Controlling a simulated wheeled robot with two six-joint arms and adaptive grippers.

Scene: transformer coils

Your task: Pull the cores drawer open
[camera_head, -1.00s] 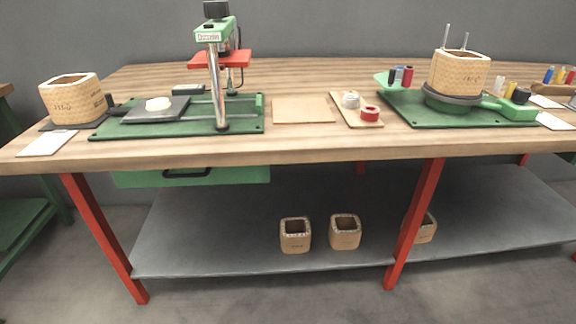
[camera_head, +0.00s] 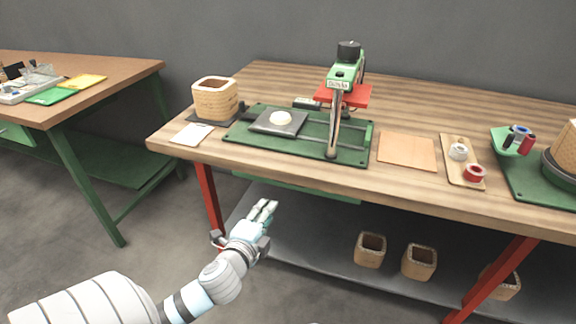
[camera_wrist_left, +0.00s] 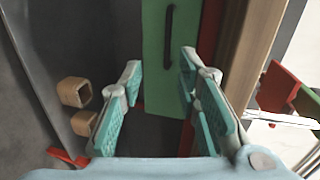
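The green drawer (camera_head: 305,193) hangs under the left part of the workbench and looks closed; only a thin strip of its front shows in the head view. In the left wrist view the drawer's green front (camera_wrist_left: 158,85) fills the upper middle, with its black bar handle (camera_wrist_left: 169,37) near the top. My left gripper (camera_head: 265,208) is below the bench edge, in front of the drawer. In the wrist view its fingers (camera_wrist_left: 160,60) are apart and empty, with the handle beyond and between the tips, apparently untouched. My right gripper is not in view.
The wooden workbench (camera_head: 290,85) carries a press (camera_head: 338,110) on a green base. A red leg (camera_head: 208,200) stands left of my gripper. Wound cores (camera_head: 370,250) sit on the grey lower shelf. Another table (camera_head: 120,80) stands at left, with open floor between.

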